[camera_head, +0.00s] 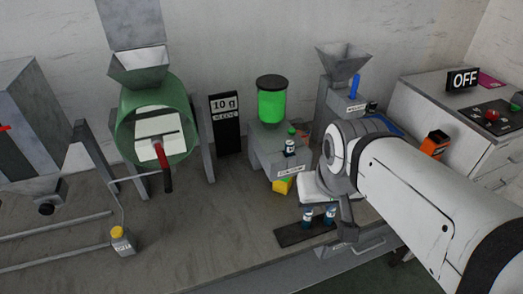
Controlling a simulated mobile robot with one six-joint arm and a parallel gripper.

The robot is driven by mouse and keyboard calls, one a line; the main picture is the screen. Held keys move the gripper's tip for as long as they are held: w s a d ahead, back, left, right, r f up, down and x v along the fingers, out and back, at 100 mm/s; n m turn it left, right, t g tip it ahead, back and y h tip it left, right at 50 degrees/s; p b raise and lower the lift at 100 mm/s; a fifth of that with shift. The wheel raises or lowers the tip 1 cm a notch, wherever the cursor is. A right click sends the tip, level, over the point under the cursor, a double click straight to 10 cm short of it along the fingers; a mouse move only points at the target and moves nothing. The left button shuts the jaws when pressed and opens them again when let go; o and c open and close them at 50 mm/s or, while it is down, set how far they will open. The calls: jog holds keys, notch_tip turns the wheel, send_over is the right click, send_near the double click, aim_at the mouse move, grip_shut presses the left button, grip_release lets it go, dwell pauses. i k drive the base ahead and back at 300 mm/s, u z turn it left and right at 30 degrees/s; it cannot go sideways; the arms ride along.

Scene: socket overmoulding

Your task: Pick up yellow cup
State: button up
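A small yellow object (283,185), which looks like the yellow cup, sits at the foot of the grey machine with the green hopper. It is tilted or partly covered, and its full shape is hard to tell. My gripper (347,228) is at the end of my white arm, to the right of and nearer than the yellow object. The two look apart. My arm hides much of the gripper, and I cannot tell whether its fingers are open or shut.
The grey machine (277,150) has a green hopper (271,104). Two small blue-capped bottles stand on a dark tray (290,237) at the bench's front edge. A green drum (187,152) stands behind. The bench's middle is clear.

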aim_at(283, 185)
jog(key=u, duration=2.65)
jog(key=k, duration=0.9)
jog(key=z, duration=1.25)
jog(key=i, duration=0.55)
jog(key=u, duration=0.15)
